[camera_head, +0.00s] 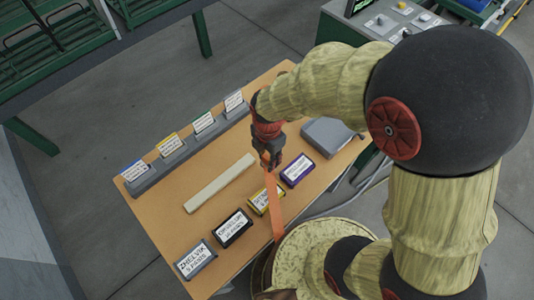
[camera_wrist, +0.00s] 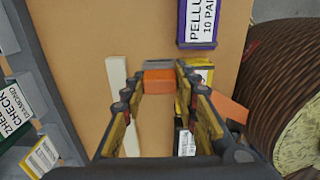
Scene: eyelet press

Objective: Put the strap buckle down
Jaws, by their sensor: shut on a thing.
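My gripper (camera_head: 268,163) is above the right half of the tan table (camera_head: 165,215). In the wrist view its fingers (camera_wrist: 160,76) are closed on the strap buckle (camera_wrist: 158,82), which shows as a small orange and grey block between the tips. The orange strap (camera_head: 274,205) hangs down from the gripper towards the table's front edge, passing beside the yellow box. Part of the strap shows at the right in the wrist view (camera_wrist: 231,108). The buckle is hidden by the fingers in the head view. I cannot tell whether it touches the table.
A purple box (camera_head: 297,170), a yellow box (camera_head: 260,203), a black box (camera_head: 234,228) and a grey box (camera_head: 195,260) form a row. A pale bar (camera_head: 219,183) lies mid-table. A grey rack (camera_head: 186,153) holds label cards. A grey block (camera_head: 327,136) is at right.

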